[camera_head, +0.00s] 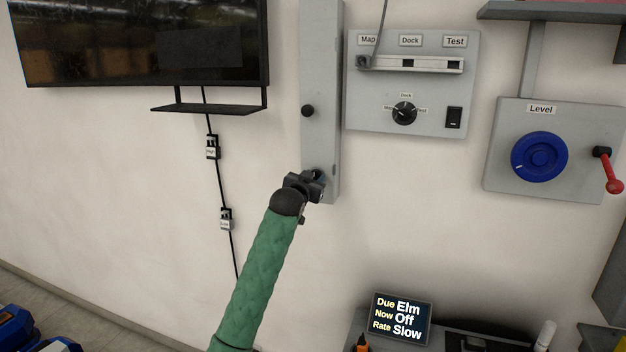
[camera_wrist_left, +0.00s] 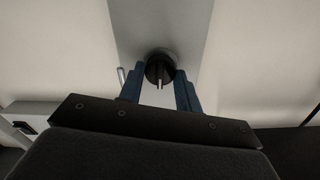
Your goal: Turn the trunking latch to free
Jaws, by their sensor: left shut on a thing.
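The grey trunking (camera_head: 321,70) runs vertically down the wall, left of the control panel. A black round knob (camera_head: 308,111) sits on its face partway down. My left gripper (camera_head: 318,178) is at the trunking's lower end, below that knob. In the left wrist view, the two blue fingers (camera_wrist_left: 160,76) are on either side of a black round latch (camera_wrist_left: 160,66) with a pale mark on it, on the trunking face (camera_wrist_left: 150,22). The gripper is shut on this latch. In the head view the gripper hides the latch. My right gripper is in neither view.
A panel (camera_head: 375,120) with Map, Dock and Test labels and a black dial (camera_head: 404,113) is right of the trunking. Further right is a Level panel with a blue wheel (camera_head: 539,157) and red lever (camera_head: 612,175). A lit display (camera_head: 402,319) stands below. A cable (camera_head: 232,245) hangs left.

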